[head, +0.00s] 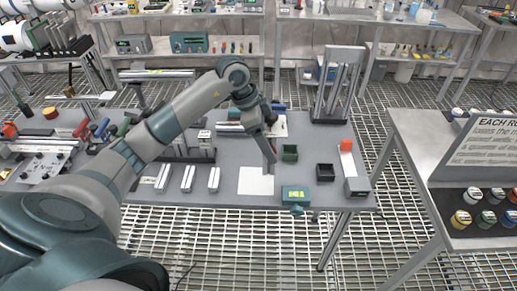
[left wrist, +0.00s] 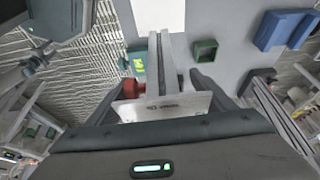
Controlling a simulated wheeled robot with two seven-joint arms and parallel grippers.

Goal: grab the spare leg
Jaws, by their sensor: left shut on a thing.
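My left gripper (head: 263,128) is above the middle of the grey workbench (head: 225,191), pointing down. It is shut on the spare leg, a grey slotted bar (head: 267,150) that hangs down towards the bench. In the left wrist view the leg (left wrist: 154,62) runs away from between the fingers (left wrist: 165,85), with a pale labelled plate (left wrist: 150,108) at its near end. A white square (head: 256,181) lies on the bench below it. I cannot tell whether the leg's lower end touches the bench. My right gripper is not in view.
A green bin (head: 290,153), a black bin (head: 325,171) and a teal box with a yellow label (head: 295,195) are right of the leg. An upright grey frame (head: 340,85) stands behind. Several pale bars (head: 188,178) lie left. A side table (head: 415,140) is at right.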

